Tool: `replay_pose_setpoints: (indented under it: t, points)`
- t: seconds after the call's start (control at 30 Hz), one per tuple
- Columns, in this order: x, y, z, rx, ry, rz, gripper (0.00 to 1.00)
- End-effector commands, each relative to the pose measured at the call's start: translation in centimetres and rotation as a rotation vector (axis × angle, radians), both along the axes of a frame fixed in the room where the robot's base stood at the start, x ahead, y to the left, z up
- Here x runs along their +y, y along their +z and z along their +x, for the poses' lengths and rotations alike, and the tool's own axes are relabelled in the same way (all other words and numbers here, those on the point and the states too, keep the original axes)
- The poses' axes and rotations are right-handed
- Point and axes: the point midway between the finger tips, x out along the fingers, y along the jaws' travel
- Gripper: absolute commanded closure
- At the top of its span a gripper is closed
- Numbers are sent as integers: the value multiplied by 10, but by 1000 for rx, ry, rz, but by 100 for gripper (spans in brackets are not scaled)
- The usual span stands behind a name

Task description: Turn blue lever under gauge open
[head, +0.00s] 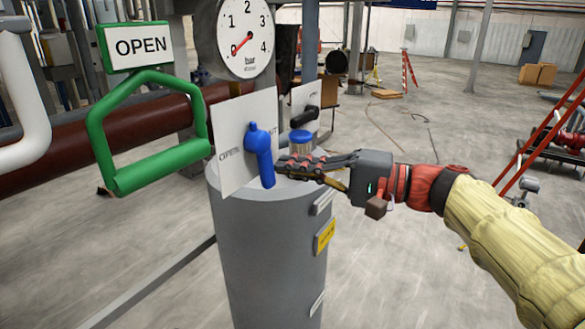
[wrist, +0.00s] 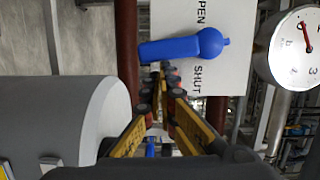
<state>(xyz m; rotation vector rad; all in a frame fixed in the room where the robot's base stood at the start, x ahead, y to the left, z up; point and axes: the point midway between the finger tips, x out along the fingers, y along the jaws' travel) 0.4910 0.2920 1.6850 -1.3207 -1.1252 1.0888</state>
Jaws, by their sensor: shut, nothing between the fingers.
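The blue lever (head: 260,155) sits on a white plate (head: 229,130) lettered OPEN and SHUT, on top of a grey cylinder, below the round gauge (head: 245,40). Its handle hangs down, tilted slightly right in the head view. In the wrist view the lever (wrist: 180,48) lies across the picture between the OPEN and SHUT words. My gripper (head: 285,166) is shut and empty, its fingertips at the right side of the lever handle, the SHUT side. In the wrist view the fingertips (wrist: 164,72) are right beside the handle; I cannot tell whether they touch it.
A green handle (head: 160,180) under an OPEN sign (head: 135,45) hangs at the left. A blue-capped fitting (head: 300,140) and a second plate with a black lever (head: 305,116) are just behind my fingers. The grey cylinder (head: 265,250) stands below.

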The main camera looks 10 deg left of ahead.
Motion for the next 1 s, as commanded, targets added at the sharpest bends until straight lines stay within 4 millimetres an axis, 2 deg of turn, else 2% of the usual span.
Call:
replay_pose_setpoints:
  t: [0.4, 0.8, 1.0]
  points:
    - [9, -17, -22, 310, 1, 128, 100]
    - [19, -19, -46, 619, 3, 257, 100]
    - [22, -18, -53, 676, 2, 281, 100]
